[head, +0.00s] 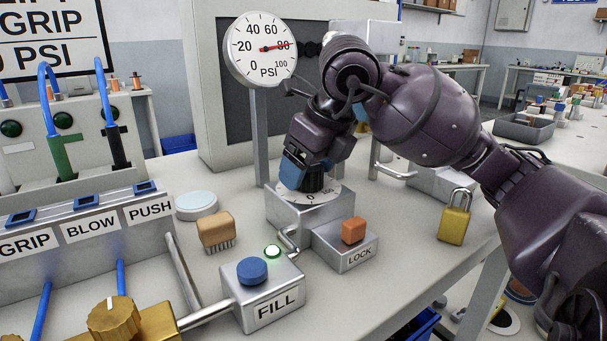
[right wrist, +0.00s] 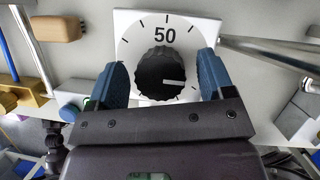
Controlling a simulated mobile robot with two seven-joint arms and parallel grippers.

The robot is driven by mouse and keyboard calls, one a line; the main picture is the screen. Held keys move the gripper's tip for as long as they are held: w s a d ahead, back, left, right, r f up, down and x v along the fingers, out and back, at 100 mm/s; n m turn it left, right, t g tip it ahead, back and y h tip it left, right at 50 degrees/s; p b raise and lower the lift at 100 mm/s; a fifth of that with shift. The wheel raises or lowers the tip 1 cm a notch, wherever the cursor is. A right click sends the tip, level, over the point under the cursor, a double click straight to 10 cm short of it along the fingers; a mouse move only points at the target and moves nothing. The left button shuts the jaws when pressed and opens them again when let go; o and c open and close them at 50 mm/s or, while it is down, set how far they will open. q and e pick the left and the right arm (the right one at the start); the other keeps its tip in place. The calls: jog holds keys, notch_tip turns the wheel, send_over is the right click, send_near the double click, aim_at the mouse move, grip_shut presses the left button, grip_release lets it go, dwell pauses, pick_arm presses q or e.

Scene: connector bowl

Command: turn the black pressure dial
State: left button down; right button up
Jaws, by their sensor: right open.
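The black pressure dial (head: 313,183) is a ribbed knob on a white scale plate, on top of a grey metal block (head: 300,214). In the right wrist view the dial (right wrist: 160,75) has a white mark pointing right, and "50" shows on its plate. My right gripper (head: 303,172) is over the dial from above. Its blue fingers are open, one on each side of the knob; I see gaps, so they seem apart from it. The round PSI gauge (head: 260,60) behind has its red needle near 80. My left gripper is not in view.
A LOCK box (head: 344,250) with an orange button and a FILL box (head: 262,298) with a blue button and lit green button stand in front. A wooden brush (head: 216,230) and brass padlock (head: 454,222) flank the block. A labelled GRIP/BLOW/PUSH panel (head: 90,240) fills the left.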

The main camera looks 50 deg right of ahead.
jog(key=shift+f, duration=0.15)
jog(key=c, duration=0.9)
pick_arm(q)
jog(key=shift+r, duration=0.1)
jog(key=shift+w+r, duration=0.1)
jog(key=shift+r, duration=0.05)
pick_arm(e)
jog(key=shift+n, duration=0.3)
